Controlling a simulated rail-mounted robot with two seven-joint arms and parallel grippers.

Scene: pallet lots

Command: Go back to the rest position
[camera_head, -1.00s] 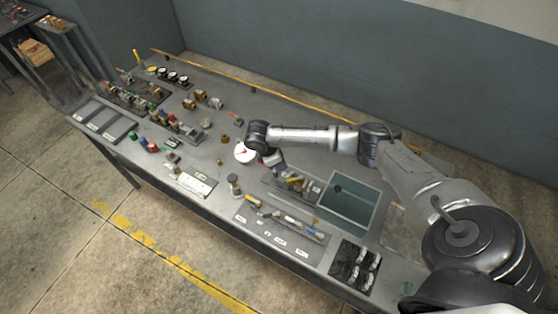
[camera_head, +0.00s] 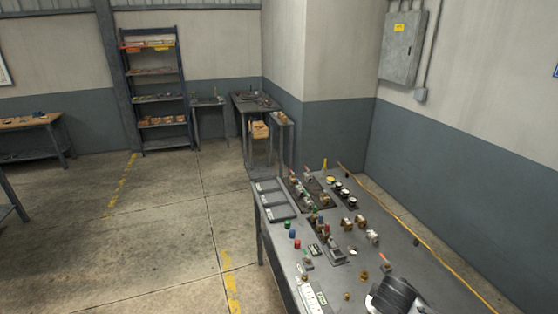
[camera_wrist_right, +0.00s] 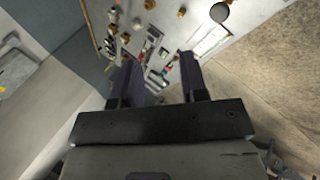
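My right gripper (camera_wrist_right: 160,62) shows in the right wrist view, its two dark fingers apart with nothing held between them. It hangs above the workbench, clear of the parts that show beyond the fingertips. In the head view only a dark, rounded part of my arm shows at the bottom right edge, over the grey workbench (camera_head: 363,242); the gripper itself is out of that frame. My left gripper is in neither view now.
The bench carries red, green and blue buttons, brass fittings (camera_head: 360,221), a row of round black-rimmed gauges (camera_head: 342,190) and empty grey trays (camera_head: 272,199). A wall with an electrical box (camera_head: 403,45) stands behind.

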